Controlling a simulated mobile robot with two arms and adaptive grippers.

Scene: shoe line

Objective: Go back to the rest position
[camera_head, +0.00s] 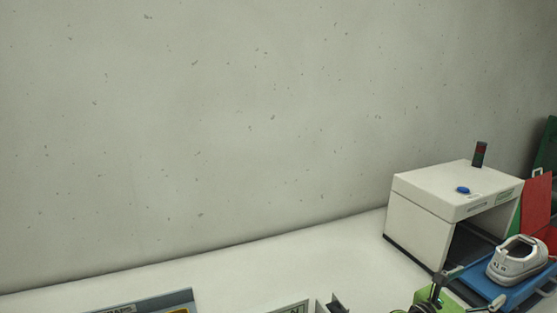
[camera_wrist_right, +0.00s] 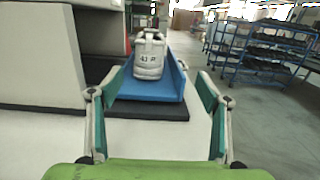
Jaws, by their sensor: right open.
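My right gripper (camera_head: 476,286) is at the bottom right of the head view, its green body partly cut off by the lower edge. In the right wrist view its two fingers (camera_wrist_right: 160,88) stand wide apart with nothing between them. A white-grey shoe (camera_head: 517,261) sits on a blue tray (camera_head: 519,292) just beyond the fingers. In the right wrist view the shoe (camera_wrist_right: 149,56) shows its end marked with dark characters, on the blue tray (camera_wrist_right: 150,88), ahead of the fingers and apart from them. My left gripper is not in view.
A white box-shaped machine (camera_head: 435,206) with a blue button and a dark opening stands left of the shoe. Red and green panels (camera_head: 537,205) are behind it. Low containers (camera_head: 165,302) line the bottom edge. Blue racks (camera_wrist_right: 256,50) stand far off. The white table's middle is clear.

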